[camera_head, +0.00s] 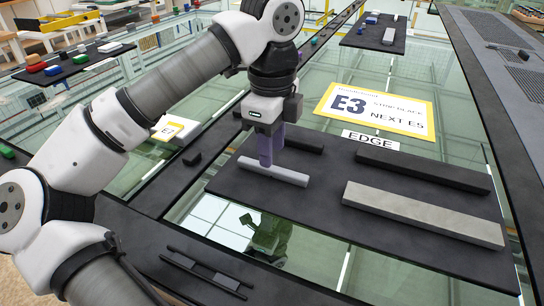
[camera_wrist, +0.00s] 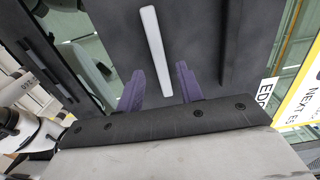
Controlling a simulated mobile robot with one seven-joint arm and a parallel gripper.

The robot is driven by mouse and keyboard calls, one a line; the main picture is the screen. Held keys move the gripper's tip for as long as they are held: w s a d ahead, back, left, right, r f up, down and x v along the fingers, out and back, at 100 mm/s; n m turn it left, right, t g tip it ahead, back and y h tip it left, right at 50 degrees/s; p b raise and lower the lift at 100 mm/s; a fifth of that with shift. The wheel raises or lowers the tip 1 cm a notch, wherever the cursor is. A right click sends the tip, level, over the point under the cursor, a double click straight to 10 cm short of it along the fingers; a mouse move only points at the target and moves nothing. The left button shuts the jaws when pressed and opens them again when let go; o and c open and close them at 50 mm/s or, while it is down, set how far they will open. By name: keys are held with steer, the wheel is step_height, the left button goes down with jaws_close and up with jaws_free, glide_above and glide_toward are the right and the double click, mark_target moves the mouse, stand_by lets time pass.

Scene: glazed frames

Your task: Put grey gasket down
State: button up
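A short light grey bar (camera_head: 273,171), which looks like the grey gasket, lies flat on a dark mat (camera_head: 320,205) in the head view. My gripper (camera_head: 266,160) is over the bar, its purple fingers pointing down and hiding part of it. In the wrist view the fingers (camera_wrist: 160,76) are apart, and the bar (camera_wrist: 153,40) runs lengthwise between them with a gap on each side. My gripper is open. Whether the fingertips touch the mat cannot be told.
A larger grey bar (camera_head: 422,214) and dark bars (camera_head: 420,172) lie on the mat to the right. A yellow-edged E3 sign (camera_head: 378,108) and an EDGE label (camera_head: 370,140) lie behind it on glass. Thin dark strips (camera_head: 206,270) lie at the front left.

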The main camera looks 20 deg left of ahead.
step_height(320, 180, up, 9)
steer(key=shift+f, duration=0.2)
steer(key=shift+s+f, duration=0.1)
stand_by(0.5)
